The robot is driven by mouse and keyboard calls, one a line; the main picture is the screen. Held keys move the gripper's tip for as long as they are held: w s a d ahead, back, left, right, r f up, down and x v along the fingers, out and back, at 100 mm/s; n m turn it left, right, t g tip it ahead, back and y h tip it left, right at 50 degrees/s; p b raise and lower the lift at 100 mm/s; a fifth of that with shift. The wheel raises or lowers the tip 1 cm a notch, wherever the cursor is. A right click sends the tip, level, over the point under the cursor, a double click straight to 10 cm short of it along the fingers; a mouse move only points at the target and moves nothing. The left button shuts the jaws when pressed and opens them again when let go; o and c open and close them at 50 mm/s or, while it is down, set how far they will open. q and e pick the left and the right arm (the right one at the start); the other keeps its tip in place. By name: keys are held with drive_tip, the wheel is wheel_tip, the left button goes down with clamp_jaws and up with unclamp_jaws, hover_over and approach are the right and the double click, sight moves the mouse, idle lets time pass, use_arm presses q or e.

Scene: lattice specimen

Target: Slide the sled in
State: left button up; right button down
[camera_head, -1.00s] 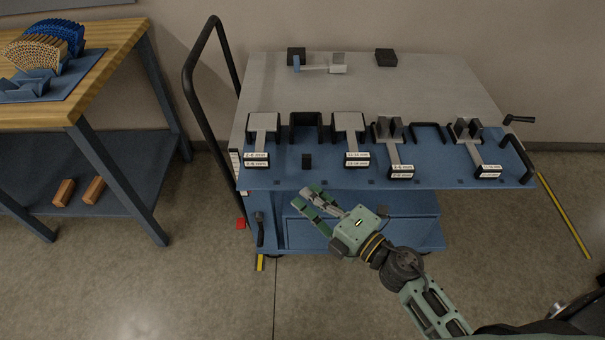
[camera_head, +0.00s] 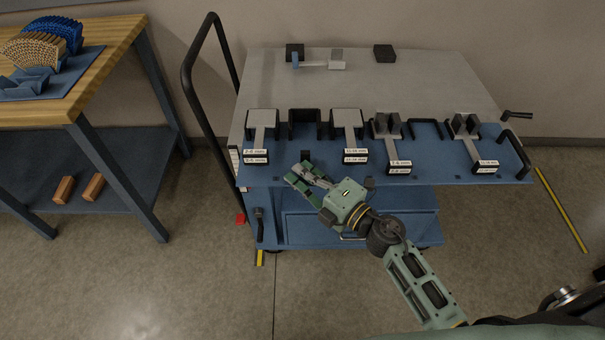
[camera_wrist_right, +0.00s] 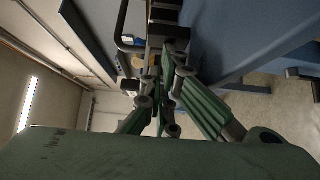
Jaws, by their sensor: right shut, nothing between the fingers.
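No part is plainly marked as the sled, so I cannot tell which one it is. A black U-shaped bracket (camera_head: 305,117) stands on the blue front strip of the cart top, between two grey T-shaped pieces (camera_head: 262,125) (camera_head: 347,124). A small black block (camera_head: 306,155) is in front of the bracket. My right gripper (camera_head: 297,173) is shut and empty at the cart's front edge, its fingertips close to the block. Whether they touch cannot be told. The fingers also show in the right wrist view (camera_wrist_right: 165,88). My left gripper is not in view.
Two more grey pieces with twin blocks (camera_head: 386,127) (camera_head: 465,125) and white labels stand to the right. A grey bar with a blue end (camera_head: 315,64) and a black block (camera_head: 384,54) lie at the back. A black handle (camera_head: 188,75) rises at left, beside a wooden-topped bench (camera_head: 95,75).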

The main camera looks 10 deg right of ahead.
sight(303, 137)
drive_tip(key=w+d+b, duration=0.1)
drive_tip(key=w, duration=0.3)
drive_tip(key=w+d+b, duration=0.1)
drive_tip(key=w, duration=0.4)
drive_tip(key=w+d+b, duration=0.1)
drive_tip(key=w, duration=0.4)
drive_tip(key=shift+d, duration=0.2)
drive_tip(key=shift+w+d+r, duration=0.1)
drive_tip(key=shift+w, duration=0.2)
drive_tip(key=shift+r, duration=0.15)
